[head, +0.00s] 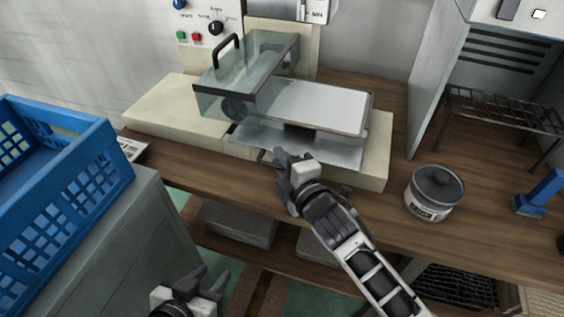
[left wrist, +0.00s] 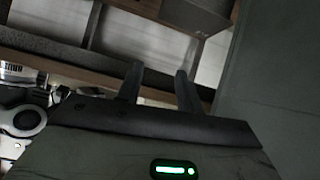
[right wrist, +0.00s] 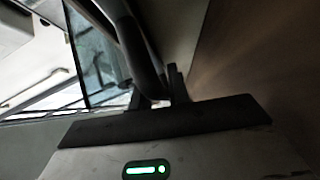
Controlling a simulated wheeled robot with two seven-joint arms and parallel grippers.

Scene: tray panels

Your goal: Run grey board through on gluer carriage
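The gluer is a cream machine (head: 165,103) on the wooden bench, with a clear hood (head: 255,75) over its middle. A flat light-grey board (head: 318,105) lies on the gluer carriage, its left end by the hood and the rest out to the right. A metal plate (head: 335,152) shows below it. My right gripper (head: 277,160) is at the machine's front edge; in the right wrist view its fingers (right wrist: 160,92) close around a dark curved bar (right wrist: 135,45), apparently the carriage handle. My left gripper (head: 207,283) is open and empty, low in front of the bench.
A blue crate (head: 75,205) stands on a grey cabinet at left. Grey slabs (head: 238,222) lie on the lower shelf. Bench between machine and pot is clear.

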